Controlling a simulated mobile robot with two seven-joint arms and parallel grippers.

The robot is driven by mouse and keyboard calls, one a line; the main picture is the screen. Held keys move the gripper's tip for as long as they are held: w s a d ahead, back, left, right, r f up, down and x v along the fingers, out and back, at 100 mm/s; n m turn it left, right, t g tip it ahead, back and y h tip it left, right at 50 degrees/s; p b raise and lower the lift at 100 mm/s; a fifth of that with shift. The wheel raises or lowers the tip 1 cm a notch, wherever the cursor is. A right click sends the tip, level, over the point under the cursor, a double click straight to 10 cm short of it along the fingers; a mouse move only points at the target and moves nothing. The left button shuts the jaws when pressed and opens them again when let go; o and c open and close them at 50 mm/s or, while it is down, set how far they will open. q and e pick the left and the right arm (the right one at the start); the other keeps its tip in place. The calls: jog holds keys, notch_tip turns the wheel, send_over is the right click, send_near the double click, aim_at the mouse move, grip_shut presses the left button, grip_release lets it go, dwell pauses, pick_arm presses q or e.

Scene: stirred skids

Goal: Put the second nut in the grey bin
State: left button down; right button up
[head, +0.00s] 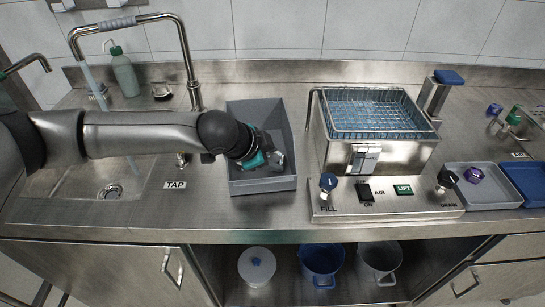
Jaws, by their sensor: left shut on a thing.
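The deep grey bin (247,187) stands on the steel counter between the sink and the wash unit. My left gripper (265,160) reaches in from the left and is over and partly inside this bin. Its teal fingers are shut on a small silver-grey piece (278,161), which looks like a nut; the fingers hide part of it. A purple nut (474,175) lies in the shallow grey tray (478,199) at the right. My right gripper is not in view.
The steel wash unit (385,202) with a blue-lined wire basket (371,111) stands right of the bin. A blue tray (530,180) is at the far right. A tall tap (187,60) and sink (108,190) are at the left. Buckets (322,265) stand below the counter.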

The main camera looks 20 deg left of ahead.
pick_arm(q)
jog(key=c, duration=0.8)
grip_release()
jog(key=shift+f, duration=0.2)
jog(key=shift+o, duration=0.8)
jog(key=shift+r, duration=0.1)
jog(key=shift+r, duration=0.1)
jog(key=shift+r, duration=0.2)
jog(key=p+v, duration=0.2)
jog(key=v, duration=0.9)
jog(key=shift+s+a+r, duration=0.15)
jog(key=shift+s+r, duration=0.1)
jog(key=shift+s, duration=0.05)
